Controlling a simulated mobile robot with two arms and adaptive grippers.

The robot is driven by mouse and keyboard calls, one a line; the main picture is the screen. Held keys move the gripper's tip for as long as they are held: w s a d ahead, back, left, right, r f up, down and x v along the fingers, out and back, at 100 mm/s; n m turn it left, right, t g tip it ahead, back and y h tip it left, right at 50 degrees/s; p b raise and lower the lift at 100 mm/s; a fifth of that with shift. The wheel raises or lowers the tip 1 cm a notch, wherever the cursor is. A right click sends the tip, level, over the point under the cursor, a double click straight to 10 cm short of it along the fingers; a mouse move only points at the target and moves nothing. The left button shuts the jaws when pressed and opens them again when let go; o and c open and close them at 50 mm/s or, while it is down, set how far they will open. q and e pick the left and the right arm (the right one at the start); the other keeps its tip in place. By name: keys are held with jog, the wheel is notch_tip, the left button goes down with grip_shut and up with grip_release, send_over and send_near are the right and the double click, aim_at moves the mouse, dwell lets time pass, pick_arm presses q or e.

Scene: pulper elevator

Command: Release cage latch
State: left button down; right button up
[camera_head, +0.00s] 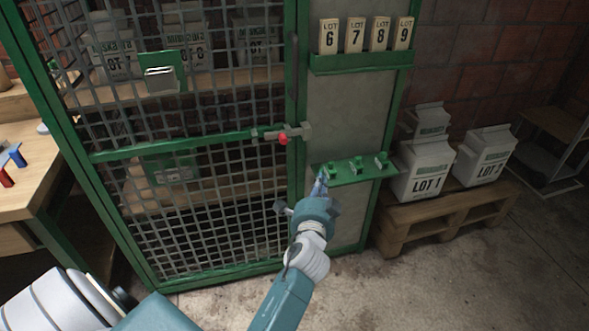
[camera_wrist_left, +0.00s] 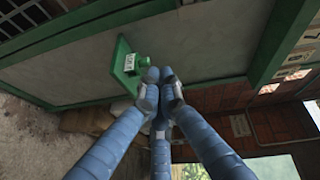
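The cage latch is a grey bolt (camera_head: 299,131) with a red knob (camera_head: 283,139). It sits at the door's right edge, on the green crossbar. The mesh cage door (camera_head: 215,185) looks closed against its frame. My left gripper (camera_head: 321,178) is below and right of the latch, apart from it, at the left end of a small green shelf (camera_head: 345,178). In the left wrist view its fingertips (camera_wrist_left: 160,76) are together, with nothing clearly seen between them, close to a green piece (camera_wrist_left: 130,63) with a white label. The latch is not seen there. My right gripper is not in view.
Lot plates numbered 6 to 9 (camera_head: 367,35) stand in a green rack above the shelf. A wooden workbench (camera_head: 25,195) stands at left. The concrete floor at lower right is clear.

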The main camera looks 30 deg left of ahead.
aim_at(305, 129)
pick_arm(q)
jog(key=s+a+r+y+b, duration=0.1)
jog(key=a+r+y, duration=0.1)
jog(key=r, duration=0.5)
jog(key=shift+s+a+t+y, duration=0.3)
jog(key=shift+a, duration=0.5)
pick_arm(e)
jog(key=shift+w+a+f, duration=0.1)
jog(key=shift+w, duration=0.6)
